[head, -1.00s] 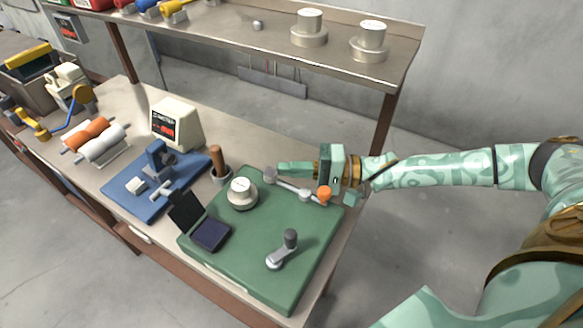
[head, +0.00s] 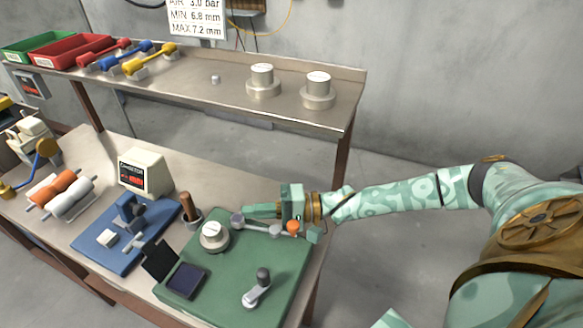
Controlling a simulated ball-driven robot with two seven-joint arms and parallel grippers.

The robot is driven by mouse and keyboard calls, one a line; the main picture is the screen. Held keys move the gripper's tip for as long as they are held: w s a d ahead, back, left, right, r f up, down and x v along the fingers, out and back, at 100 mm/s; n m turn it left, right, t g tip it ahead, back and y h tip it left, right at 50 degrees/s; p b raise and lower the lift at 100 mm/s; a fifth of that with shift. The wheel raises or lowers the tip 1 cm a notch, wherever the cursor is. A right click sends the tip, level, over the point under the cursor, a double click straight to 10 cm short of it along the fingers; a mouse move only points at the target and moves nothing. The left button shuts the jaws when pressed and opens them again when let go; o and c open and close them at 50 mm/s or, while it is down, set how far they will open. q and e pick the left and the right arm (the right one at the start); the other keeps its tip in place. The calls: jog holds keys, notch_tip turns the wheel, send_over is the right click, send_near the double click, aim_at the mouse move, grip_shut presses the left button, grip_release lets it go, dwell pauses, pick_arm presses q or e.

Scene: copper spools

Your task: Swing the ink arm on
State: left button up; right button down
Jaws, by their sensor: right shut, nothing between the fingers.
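The ink arm (head: 275,227), a grey bar with an orange knob (head: 293,227) at its right end and a round grey pad (head: 238,218) at its left end, lies along the far edge of the green base plate (head: 235,269). My right gripper (head: 248,210) is shut and empty. Its fingers point left, just behind the bar; I cannot tell whether they touch it. A round metal gauge block (head: 214,236), a dark ink pad (head: 187,281) with an open lid and a small grey crank (head: 257,290) stand on the plate. My left gripper is out of view.
A blue fixture (head: 105,249), a wooden-handled tool in a cup (head: 190,211) and a white meter box (head: 145,172) stand left of the plate. A raised shelf (head: 205,92) with two metal spools (head: 263,80) runs behind. Floor is open to the right.

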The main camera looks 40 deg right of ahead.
jog(key=v, duration=1.6)
jog(key=shift+d, duration=0.15)
